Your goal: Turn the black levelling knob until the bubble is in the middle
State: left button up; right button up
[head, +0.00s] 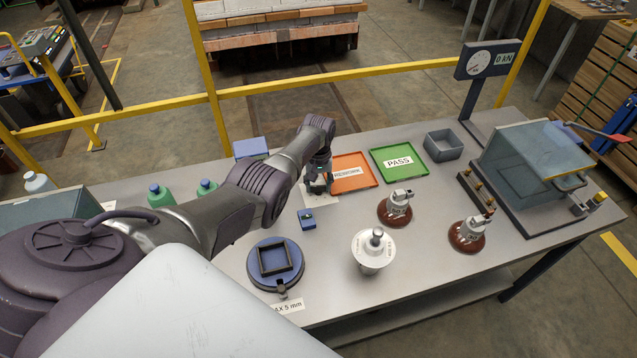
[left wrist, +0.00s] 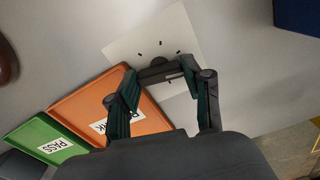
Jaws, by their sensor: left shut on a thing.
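The black knob (left wrist: 165,72) sits on a white plate (left wrist: 127,45) with short black marks around it. My left gripper (head: 318,184) is over this plate in the head view. In the left wrist view its two fingers (left wrist: 165,80) are closed on the knob, which they partly cover. A small blue block (head: 307,219) with a pale-green spot on top stands just in front of the plate. It may be the level, but the spot is too small to tell where a bubble lies. My right gripper is not in view.
Orange (head: 353,184) and green PASS (head: 397,176) trays lie right of the plate. Green bottles (head: 160,196) stand to the left. The front right table edge is clear.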

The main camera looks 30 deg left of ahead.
aim_at(319, 186)
pick_arm(q)
jog(key=shift+n, duration=2.2)
jog(key=o, duration=1.2)
jog(key=shift+c, duration=0.2)
jog(key=shift+w+r, duration=0.1)
jog(key=shift+r, duration=0.4)
notch_tip(319, 186, up, 11)
